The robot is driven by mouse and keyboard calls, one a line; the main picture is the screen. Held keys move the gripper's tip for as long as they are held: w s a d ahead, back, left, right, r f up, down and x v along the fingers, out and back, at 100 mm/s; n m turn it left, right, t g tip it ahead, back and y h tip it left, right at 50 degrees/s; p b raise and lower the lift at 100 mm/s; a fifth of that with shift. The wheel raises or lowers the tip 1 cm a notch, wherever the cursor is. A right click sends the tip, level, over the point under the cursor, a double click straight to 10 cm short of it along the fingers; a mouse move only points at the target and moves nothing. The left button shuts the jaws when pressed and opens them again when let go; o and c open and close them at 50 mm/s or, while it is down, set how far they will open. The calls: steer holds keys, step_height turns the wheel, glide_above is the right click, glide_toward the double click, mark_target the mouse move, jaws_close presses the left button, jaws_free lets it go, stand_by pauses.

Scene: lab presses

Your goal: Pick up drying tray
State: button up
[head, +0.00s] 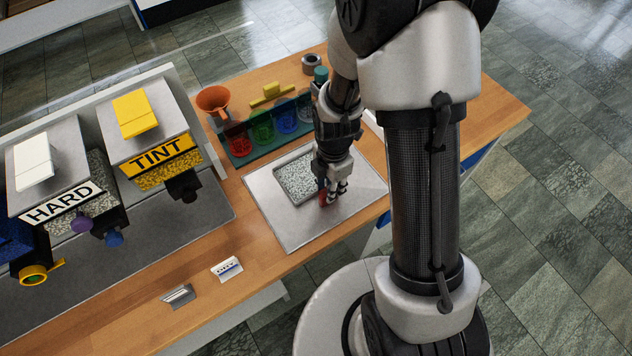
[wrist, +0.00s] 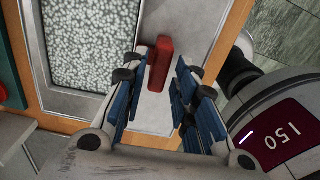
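The drying tray is a shallow grey tray (head: 279,180) full of speckled white granules, on a metal plate. In the wrist view its grey rim (wrist: 84,102) shows at upper left. A red handle (wrist: 160,62) sticks out beside it and also shows in the head view (head: 322,197), partly hidden by my gripper. My gripper (wrist: 156,72) is open over the handle, with the blue-padded fingers on either side and small gaps visible. In the head view my gripper (head: 333,195) is low over the tray's right side.
A rack of coloured cups (head: 262,132) stands behind the tray, with an orange funnel (head: 213,100). The HARD (head: 60,200) and TINT (head: 155,150) presses stand at left. Two small cards (head: 227,269) lie near the front edge. The metal plate (head: 290,228) is bare in front.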

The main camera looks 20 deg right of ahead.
step_height(320, 180, down, 4)
steer(key=shift+r+b, duration=0.25)
steer(key=shift+b, duration=0.2)
steer(key=shift+r, duration=0.1)
jaws_close()
